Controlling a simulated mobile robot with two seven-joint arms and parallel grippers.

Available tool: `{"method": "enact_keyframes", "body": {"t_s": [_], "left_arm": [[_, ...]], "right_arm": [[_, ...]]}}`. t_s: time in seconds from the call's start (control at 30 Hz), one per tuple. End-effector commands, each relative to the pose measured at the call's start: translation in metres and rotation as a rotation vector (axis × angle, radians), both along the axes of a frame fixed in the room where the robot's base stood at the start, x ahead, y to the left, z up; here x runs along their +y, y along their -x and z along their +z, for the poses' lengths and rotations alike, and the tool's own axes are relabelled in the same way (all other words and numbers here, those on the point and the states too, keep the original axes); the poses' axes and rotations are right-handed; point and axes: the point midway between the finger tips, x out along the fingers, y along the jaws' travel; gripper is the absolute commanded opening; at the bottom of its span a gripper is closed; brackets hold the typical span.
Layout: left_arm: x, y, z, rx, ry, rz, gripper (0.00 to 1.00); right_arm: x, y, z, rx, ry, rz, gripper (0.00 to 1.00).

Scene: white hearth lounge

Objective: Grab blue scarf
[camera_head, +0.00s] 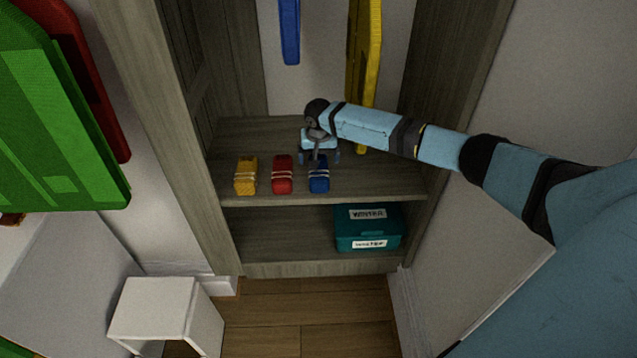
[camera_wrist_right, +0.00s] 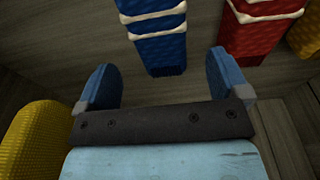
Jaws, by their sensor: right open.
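The blue scarf (camera_head: 319,179) is a small folded roll with pale ties, lying at the right end of a row on the wooden shelf. In the right wrist view the blue scarf (camera_wrist_right: 157,40) lies beyond the fingers, roughly between them in the picture. My right gripper (camera_head: 319,158) hangs just above and behind the blue scarf in the head view. Its two blue fingers (camera_wrist_right: 160,85) are apart with nothing between them. My left gripper is not in view.
A red scarf (camera_head: 282,174) and a yellow scarf (camera_head: 246,176) lie left of the blue one. A teal box (camera_head: 368,228) marked "WINTER" sits on the lower shelf. Blue (camera_head: 289,32) and yellow (camera_head: 363,55) items hang above. A white stool (camera_head: 155,308) stands front left.

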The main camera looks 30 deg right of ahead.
Motion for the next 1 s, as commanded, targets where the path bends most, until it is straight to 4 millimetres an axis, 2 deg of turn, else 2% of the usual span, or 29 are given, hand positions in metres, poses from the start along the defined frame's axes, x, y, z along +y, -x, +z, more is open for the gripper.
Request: {"method": "enact_keyframes", "body": {"t_s": [0.03,0.33,0.63,0.8,1.0], "left_arm": [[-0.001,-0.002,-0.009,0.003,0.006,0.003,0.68],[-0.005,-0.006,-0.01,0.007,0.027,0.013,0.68],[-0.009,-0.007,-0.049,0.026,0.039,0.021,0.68],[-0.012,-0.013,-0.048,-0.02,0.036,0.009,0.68],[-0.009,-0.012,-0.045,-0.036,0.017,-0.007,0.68]], "right_arm": [[-0.001,-0.001,-0.013,0.0,0.001,0.0,0.94],[-0.001,-0.002,-0.021,0.0,0.0,0.0,0.94],[-0.002,-0.004,-0.05,0.0,0.0,0.0,0.94],[-0.004,-0.006,-0.066,0.0,0.001,-0.001,0.94],[-0.004,-0.007,-0.068,0.0,0.0,-0.001,0.94]]}}
